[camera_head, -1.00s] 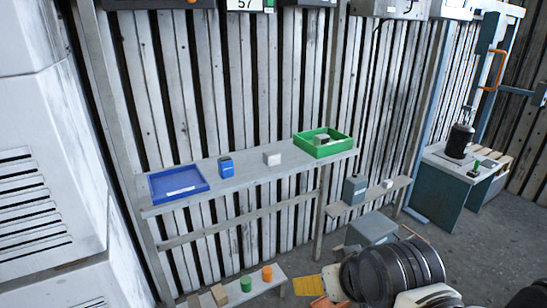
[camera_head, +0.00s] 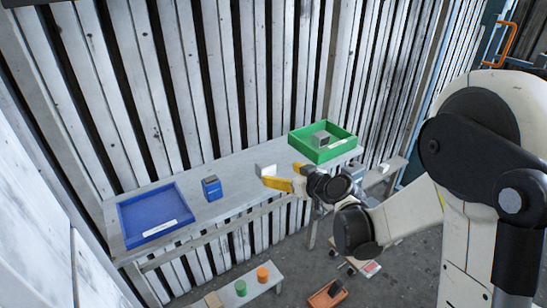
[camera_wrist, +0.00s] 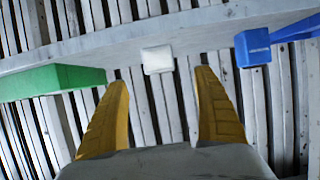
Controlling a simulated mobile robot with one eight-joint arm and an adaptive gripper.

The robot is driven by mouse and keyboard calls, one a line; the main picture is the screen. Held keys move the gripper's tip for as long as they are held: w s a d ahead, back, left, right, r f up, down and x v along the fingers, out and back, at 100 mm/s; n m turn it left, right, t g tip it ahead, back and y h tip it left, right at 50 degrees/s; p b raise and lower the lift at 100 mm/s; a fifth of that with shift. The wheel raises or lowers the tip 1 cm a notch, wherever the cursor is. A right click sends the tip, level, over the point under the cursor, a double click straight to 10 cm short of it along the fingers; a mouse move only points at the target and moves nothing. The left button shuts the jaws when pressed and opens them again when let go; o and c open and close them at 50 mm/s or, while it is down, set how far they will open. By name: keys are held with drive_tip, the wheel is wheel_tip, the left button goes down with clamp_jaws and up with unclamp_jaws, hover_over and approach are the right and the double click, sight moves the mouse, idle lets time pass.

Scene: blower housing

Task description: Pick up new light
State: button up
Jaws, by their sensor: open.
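No part is clearly marked as the new light. A small white block (camera_head: 263,169) stands on the grey shelf (camera_head: 238,180), between the blue block and the green tray. In the wrist view the white block (camera_wrist: 158,59) lies ahead of and between my yellow fingers. My gripper (camera_head: 279,174) is open and empty, in front of the shelf and close to the white block; the fingers appear apart from it. It also shows in the wrist view (camera_wrist: 161,80). A grey block (camera_head: 321,139) sits in the green tray (camera_head: 345,149).
A blue block (camera_head: 212,188) and a blue tray (camera_head: 130,226) with a white label are on the shelf's left. A slatted wall stands right behind the shelf. Below, a low bench holds a green cylinder (camera_head: 240,287) and an orange one (camera_head: 262,274).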

sight(269, 169)
drive_tip(key=b+x, duration=0.1)
drive_tip(key=x, duration=0.3)
drive_tip(key=shift+w+a+f, duration=0.15)
drive_tip(key=shift+a+f, duration=0.1)
drive_tip(key=shift+a, duration=0.05)
drive_tip(key=b+x, duration=0.2)
drive_tip(key=x, duration=0.3)
drive_tip(key=shift+w+d+f+b, duration=0.1)
drive_tip(key=shift+d+b, duration=0.05)
drive_tip(key=shift+b, duration=0.25)
drive_tip(key=shift+w+a, duration=0.25)
drive_tip(key=shift+w, duration=0.1)
drive_tip(key=c, duration=1.3)
